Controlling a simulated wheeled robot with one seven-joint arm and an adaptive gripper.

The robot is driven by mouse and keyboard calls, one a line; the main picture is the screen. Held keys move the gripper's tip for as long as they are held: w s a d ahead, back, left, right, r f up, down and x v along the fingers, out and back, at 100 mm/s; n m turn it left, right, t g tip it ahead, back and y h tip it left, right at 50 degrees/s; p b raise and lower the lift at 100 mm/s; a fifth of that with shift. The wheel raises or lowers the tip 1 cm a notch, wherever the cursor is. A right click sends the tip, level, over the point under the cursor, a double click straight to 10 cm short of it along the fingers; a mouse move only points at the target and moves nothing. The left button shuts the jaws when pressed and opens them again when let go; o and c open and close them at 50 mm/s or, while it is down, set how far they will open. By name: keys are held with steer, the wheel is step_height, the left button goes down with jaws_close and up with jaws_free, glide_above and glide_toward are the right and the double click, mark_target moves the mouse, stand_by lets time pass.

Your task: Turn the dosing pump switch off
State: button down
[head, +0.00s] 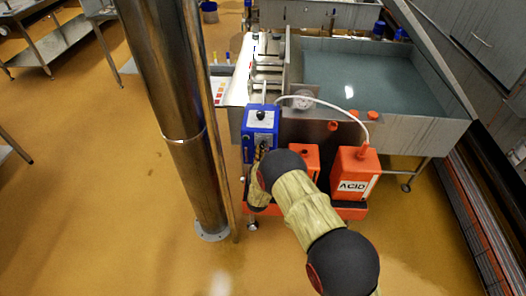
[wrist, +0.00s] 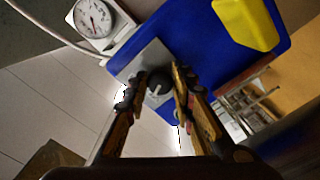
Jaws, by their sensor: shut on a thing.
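The dosing pump is a blue box (head: 261,119) near the left end of the grey tank, with a black knob on its white top panel. It also shows in the wrist view (wrist: 205,40), with a grey plate (wrist: 150,58) on its face. The dark round switch knob (wrist: 159,88) stands on that plate. My gripper (head: 262,149) is at the front face of the pump. In the wrist view its two fingers (wrist: 158,92) are on either side of the knob and shut on it. The fingers partly hide the knob, and its pointer direction cannot be read. In the head view my gripper hides it.
An orange ACID canister (head: 354,172) and another orange canister (head: 304,158) stand right of the pump, close to my arm. A white hose (head: 345,108) arches above them. A round gauge (wrist: 93,18) sits beside the pump. A steel column (head: 180,125) stands left.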

steer(key=shift+n, duration=0.9)
steer(key=shift+r, duration=0.1)
steer(key=c, duration=1.6)
jaws_free()
steer(key=shift+c, duration=0.2)
steer(key=shift+o, duration=0.7)
steer(key=shift+s, duration=0.1)
steer(key=s, duration=1.1)
steer(key=shift+s+a, duration=0.2)
steer(key=shift+s, duration=0.2)
